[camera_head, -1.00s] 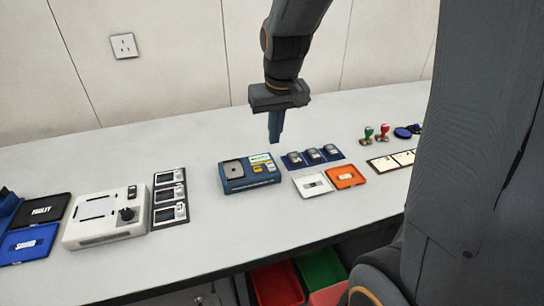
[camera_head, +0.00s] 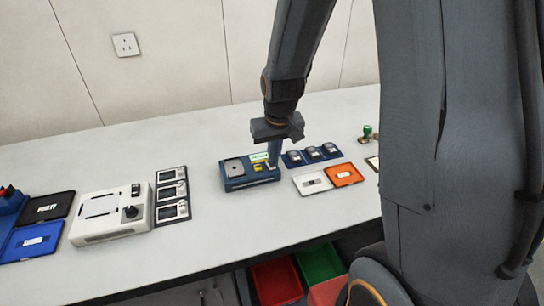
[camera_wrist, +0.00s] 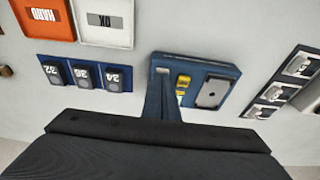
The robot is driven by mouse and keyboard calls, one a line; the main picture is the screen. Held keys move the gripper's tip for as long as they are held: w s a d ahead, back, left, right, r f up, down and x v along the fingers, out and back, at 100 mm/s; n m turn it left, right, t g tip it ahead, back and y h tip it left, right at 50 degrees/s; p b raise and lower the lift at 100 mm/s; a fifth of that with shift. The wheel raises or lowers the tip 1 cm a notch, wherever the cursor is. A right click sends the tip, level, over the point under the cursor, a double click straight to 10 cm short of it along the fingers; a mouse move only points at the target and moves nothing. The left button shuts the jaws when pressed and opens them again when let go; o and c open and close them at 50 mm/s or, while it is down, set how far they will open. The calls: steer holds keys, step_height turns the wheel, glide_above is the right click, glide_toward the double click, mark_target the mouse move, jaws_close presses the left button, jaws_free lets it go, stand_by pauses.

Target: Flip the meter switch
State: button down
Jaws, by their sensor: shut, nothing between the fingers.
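The blue meter box (camera_head: 237,183) sits on the bench, with a grey square plate on its left and a pale green display and yellow parts on its right. It also shows in the wrist view (camera_wrist: 228,70), where a yellow part (camera_wrist: 184,81) and a small pale part (camera_wrist: 162,71) lie by my fingers. I cannot tell which part is the switch. My gripper (camera_head: 272,163) is shut and empty, pointing down at the right side of the box; its fingers also show in the wrist view (camera_wrist: 161,85). Contact is unclear, and the fingers hide part of the display side.
Three dark blocks on a blue holder (camera_head: 289,161) stand close to the right. A white tray (camera_head: 303,190) and an orange tray (camera_head: 355,175) lie in front of them. Left are a framed panel (camera_head: 172,222) and a cream box (camera_head: 88,237). Bench front is clear.

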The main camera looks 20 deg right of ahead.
steer(key=shift+s+f, duration=0.75)
steer(key=shift+f, duration=0.05)
steer(key=shift+w+p, duration=0.1)
steer(key=shift+p, duration=0.2)
steer(key=shift+w+d+r, duration=0.1)
steer(key=shift+w+r, duration=0.2)
steer(key=shift+w, duration=0.45)
steer(key=shift+r+p, duration=0.3)
steer(key=shift+p, duration=0.2)
steer(key=s+r, duration=0.7)
steer(key=r, duration=0.5)
steer(key=s+f+g+b, duration=0.1)
steer(key=s+f+b, duration=0.1)
steer(key=s+f, duration=0.5)
steer(key=shift+s+a+f, duration=0.15)
steer(key=shift+s+a, duration=0.25)
steer(key=shift+s, duration=0.1)
